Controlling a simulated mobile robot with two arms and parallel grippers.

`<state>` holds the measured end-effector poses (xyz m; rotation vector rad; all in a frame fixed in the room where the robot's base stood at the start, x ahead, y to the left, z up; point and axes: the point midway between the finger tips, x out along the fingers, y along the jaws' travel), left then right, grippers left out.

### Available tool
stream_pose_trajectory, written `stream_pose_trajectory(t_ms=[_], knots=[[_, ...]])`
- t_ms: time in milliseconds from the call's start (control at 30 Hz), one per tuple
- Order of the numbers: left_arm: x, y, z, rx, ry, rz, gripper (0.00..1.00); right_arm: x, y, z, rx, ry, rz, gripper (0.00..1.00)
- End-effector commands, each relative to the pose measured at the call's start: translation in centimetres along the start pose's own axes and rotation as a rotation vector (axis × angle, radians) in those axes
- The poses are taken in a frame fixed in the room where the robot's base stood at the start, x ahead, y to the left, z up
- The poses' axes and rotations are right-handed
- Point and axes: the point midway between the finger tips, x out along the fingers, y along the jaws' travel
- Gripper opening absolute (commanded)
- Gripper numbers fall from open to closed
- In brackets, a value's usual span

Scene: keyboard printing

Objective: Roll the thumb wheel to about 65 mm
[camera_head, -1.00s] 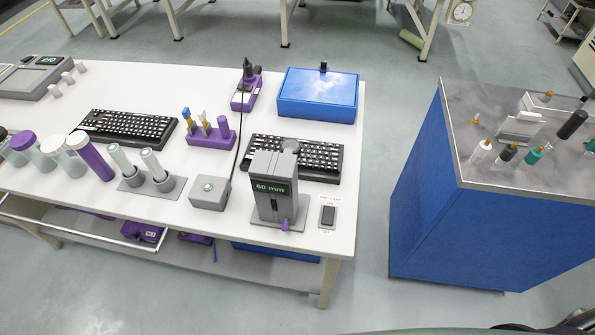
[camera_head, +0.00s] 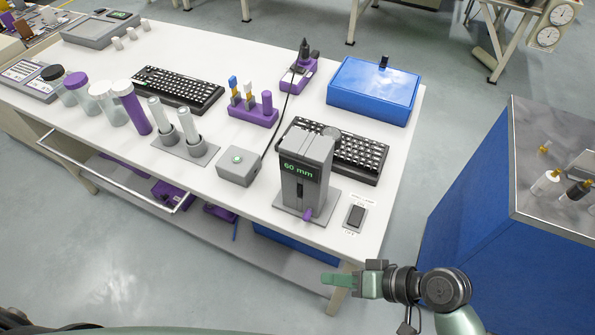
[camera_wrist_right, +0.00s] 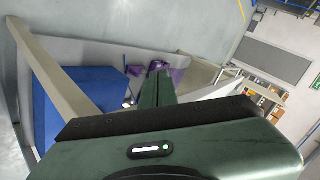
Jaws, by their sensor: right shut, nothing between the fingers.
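The grey device (camera_head: 306,168) stands near the front right of the white table in the head view, and its display (camera_head: 300,170) reads 60 mm. The thumb wheel may be the round grey disc (camera_head: 331,132) on its upper right side, but I cannot tell for sure. A purple lever (camera_head: 307,214) sticks out at the device's base. My right gripper (camera_head: 325,279) is shut and empty, in front of the table edge and below the device, apart from it. In the right wrist view its green fingers (camera_wrist_right: 158,88) are together. My left gripper is not in view.
A small black switch (camera_head: 355,215) lies right of the device. A blue cabinet (camera_head: 465,190) stands right across a floor gap.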

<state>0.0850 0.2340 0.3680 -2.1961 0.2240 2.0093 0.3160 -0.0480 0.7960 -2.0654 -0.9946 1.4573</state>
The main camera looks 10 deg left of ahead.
Motion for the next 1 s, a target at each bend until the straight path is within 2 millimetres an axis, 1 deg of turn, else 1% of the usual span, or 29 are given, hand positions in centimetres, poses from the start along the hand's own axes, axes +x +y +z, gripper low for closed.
stream_pose_trajectory(t_ms=[100,167,300,400,500,600,767,1000], knots=[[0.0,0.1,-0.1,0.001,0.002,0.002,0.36,0.4,-1.5,-1.6,0.059,0.027,-0.135,0.00],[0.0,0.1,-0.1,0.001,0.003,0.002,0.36,0.4,-2.2,-2.6,0.098,0.045,-0.205,0.00],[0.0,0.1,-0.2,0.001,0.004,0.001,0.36,-0.2,-3.4,-5.5,0.214,0.099,-0.372,0.00],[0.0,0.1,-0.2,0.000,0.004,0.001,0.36,-1.1,-3.8,-8.1,0.315,0.144,-0.488,0.00],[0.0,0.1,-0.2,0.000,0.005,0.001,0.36,-2.1,-3.7,-10.3,0.403,0.185,-0.576,0.00],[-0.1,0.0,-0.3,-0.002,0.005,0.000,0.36,-2.8,-3.5,-11.8,0.459,0.212,-0.629,0.00],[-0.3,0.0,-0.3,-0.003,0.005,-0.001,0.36,-2.7,-3.9,-12.7,0.488,0.224,-0.655,0.00],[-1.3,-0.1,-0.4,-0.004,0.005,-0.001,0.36,-0.6,-5.5,-13.7,0.486,0.224,-0.654,0.00]])
